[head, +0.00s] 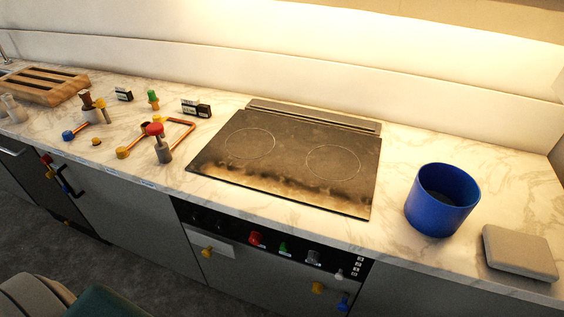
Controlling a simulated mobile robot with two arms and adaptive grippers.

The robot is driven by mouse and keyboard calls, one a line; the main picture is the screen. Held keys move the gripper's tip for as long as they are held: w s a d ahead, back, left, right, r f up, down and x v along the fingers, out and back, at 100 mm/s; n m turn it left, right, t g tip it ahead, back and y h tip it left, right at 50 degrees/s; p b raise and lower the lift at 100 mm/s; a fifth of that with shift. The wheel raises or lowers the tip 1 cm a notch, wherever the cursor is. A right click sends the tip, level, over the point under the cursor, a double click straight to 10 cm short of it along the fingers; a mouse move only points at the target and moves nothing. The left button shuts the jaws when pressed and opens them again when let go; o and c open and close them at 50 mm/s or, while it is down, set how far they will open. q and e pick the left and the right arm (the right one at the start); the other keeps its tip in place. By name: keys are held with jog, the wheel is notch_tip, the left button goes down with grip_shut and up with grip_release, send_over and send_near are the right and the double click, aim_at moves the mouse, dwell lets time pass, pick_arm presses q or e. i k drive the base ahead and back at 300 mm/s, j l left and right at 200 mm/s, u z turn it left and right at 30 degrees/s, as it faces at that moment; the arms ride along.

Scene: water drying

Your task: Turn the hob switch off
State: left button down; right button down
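The dark glass hob (285,155) is set in the marble counter, with two faint burner rings and brownish stains along its front. A black control panel (235,233) is on the cabinet front below it. The panel carries a red knob (256,238), a green knob (284,248), a grey knob (313,257) and a small whitish knob (338,274). Darker knobs at the panel's left end are hard to make out. I cannot tell which knob is the hob switch or how it is set. Neither of my grippers is in view.
A blue pot (437,222) and a flat grey box (520,254) stand right of the hob. A red-topped grey piece (163,148), coloured handles and small black blocks (196,108) are on the left counter. A slatted wooden board (45,86) lies far left.

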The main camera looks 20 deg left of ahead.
aim_at(256, 238)
jog(key=u, duration=1.05)
